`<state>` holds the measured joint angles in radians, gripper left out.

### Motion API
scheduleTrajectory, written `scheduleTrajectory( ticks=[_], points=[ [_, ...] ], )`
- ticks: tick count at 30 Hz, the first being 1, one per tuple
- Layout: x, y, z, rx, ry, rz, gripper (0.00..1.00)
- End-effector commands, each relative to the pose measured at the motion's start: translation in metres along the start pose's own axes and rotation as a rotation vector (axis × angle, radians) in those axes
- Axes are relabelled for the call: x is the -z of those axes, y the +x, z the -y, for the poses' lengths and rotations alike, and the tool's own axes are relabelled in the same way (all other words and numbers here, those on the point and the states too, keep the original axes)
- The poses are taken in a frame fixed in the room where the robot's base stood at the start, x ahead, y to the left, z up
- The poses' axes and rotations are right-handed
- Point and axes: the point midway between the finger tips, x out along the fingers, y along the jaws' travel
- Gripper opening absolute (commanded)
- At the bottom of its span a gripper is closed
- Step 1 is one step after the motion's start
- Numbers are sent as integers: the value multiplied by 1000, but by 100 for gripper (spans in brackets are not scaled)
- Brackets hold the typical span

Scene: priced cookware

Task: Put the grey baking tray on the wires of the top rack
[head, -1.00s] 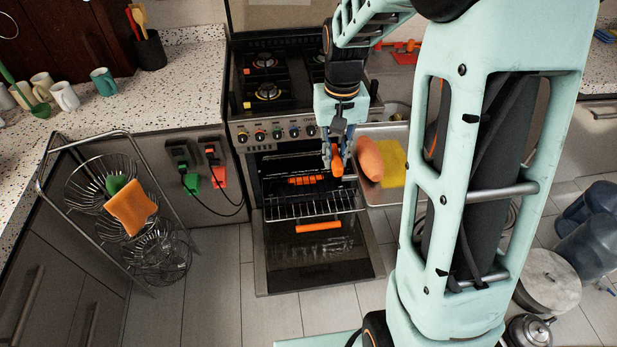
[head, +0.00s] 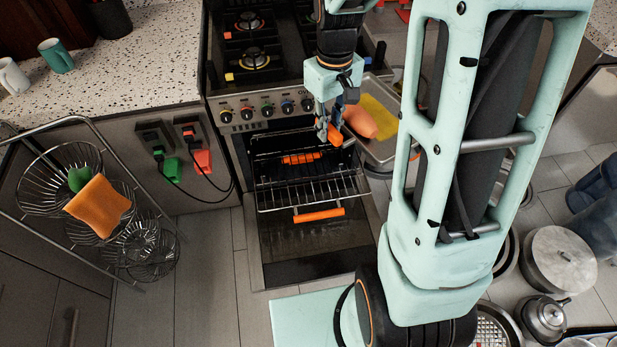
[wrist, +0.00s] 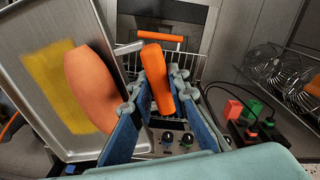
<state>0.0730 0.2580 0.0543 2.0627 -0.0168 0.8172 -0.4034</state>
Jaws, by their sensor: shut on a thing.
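The grey baking tray (head: 383,152) is to the right of my gripper in the head view, in front of the oven's right side. It fills the left of the wrist view (wrist: 100,20), carrying a yellow patch and a salmon-coloured oval thing (wrist: 88,88). My gripper (head: 333,132) is shut on an orange handle (wrist: 158,78). A grey bar seems to join this handle to the tray, but the fingers hide part of it. The wire rack (head: 268,200) extends from the open oven, below and left of my gripper, with an orange handle (head: 320,215) at its front.
The oven door (head: 310,262) is down. Another orange piece (head: 301,158) is deeper in the oven. A wire basket stand (head: 110,215) is on the left, with cords and plugs (head: 170,165) beside the oven. Pots (head: 558,262) and a kettle (head: 546,318) are at lower right.

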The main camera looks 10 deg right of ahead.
Motion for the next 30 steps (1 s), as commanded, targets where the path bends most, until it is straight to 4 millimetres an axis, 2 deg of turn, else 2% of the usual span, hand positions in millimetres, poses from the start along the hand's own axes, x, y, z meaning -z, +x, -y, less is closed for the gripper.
scheduleTrajectory(
  ticks=[1,30],
  points=[
    [-2,21,0,-1,-39,-2,0],
    [-52,224,2,-10,-850,-8,0]
  ],
)
